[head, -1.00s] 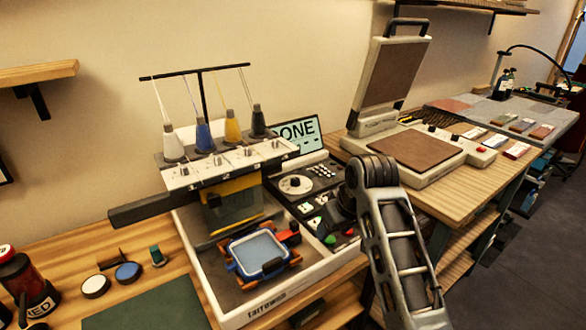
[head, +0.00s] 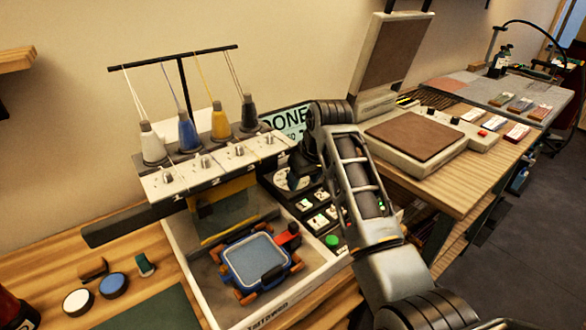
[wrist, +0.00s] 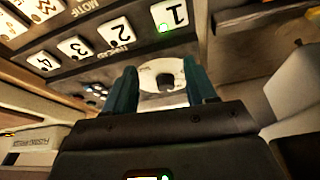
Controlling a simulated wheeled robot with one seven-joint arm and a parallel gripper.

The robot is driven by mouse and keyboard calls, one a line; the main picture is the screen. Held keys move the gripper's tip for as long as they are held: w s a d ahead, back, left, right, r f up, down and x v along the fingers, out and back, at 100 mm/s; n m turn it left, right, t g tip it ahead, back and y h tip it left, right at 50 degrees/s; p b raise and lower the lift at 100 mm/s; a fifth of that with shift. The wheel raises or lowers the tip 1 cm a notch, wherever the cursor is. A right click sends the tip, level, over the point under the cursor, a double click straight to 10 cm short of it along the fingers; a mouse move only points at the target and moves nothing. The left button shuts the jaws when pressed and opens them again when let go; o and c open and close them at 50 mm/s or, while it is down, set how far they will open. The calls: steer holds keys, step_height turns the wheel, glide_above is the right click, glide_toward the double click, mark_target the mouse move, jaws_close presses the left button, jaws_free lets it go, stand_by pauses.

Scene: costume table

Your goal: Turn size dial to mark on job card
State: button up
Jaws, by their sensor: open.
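The size dial is a white disc with a dark knob on the embroidery machine's control panel. In the wrist view the dial (wrist: 149,76) shows between the two teal fingers of my gripper (wrist: 161,72), which is open. The knob (wrist: 165,82) lies between the fingers, and I cannot tell how close they are to it. In the head view the dial (head: 281,181) is partly hidden behind my gripper (head: 296,181). Its marks are too small to read. I cannot identify a job card.
Numbered buttons (wrist: 120,32) lie beside the dial. The machine has thread cones (head: 187,130) and a blue-framed hoop (head: 256,258) at its front. A heat press (head: 415,138) stands to the right. A green mat (head: 150,308) and round pucks (head: 113,285) lie at left.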

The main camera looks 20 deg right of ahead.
steer(key=w, duration=0.2)
steer(key=w+a, duration=0.1)
steer(key=w, duration=0.2)
steer(key=shift+w+f+p, duration=0.15)
steer(key=shift+f+p, duration=0.15)
steer(key=shift+f, duration=0.3)
steer(key=shift+c, duration=0.4)
steer(key=c, duration=1)
steer(key=shift+o, duration=0.2)
